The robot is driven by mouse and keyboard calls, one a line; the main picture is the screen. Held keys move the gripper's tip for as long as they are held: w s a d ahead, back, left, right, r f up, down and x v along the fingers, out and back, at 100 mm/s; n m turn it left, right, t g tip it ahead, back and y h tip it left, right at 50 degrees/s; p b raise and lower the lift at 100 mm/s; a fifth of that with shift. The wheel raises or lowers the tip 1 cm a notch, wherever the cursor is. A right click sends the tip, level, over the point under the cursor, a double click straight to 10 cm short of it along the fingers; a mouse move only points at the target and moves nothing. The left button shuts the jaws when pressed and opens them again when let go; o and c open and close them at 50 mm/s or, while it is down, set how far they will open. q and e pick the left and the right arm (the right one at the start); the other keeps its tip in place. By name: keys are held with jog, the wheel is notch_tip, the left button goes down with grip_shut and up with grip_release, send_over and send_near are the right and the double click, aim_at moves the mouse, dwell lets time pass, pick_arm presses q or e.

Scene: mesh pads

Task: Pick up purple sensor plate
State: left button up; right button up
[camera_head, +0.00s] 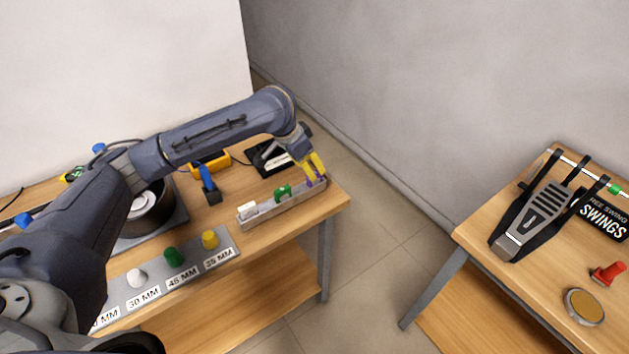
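My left arm reaches in from the left across the table. Its gripper (315,176), with yellow fingers, points down at the right end of a grey rail. A small purple piece (310,183), seemingly the purple sensor plate, shows at the fingertips by the rail. The fingers hide most of it, and I cannot tell whether they grip it. The grey rail (256,219) also carries a green piece (283,191) and a white piece (247,208). My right gripper is not in view.
A black device (262,165) lies behind the rail. A blue-handled tool (207,181) and yellow meter (211,164) are to the left. A labelled strip with coloured knobs (174,258) is in front. A second table (483,227) with a pedal stands right, across a gap.

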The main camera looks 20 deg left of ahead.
pick_arm(q)
jog(key=shift+x, duration=2.25)
jog(key=shift+c, duration=0.3)
grip_shut()
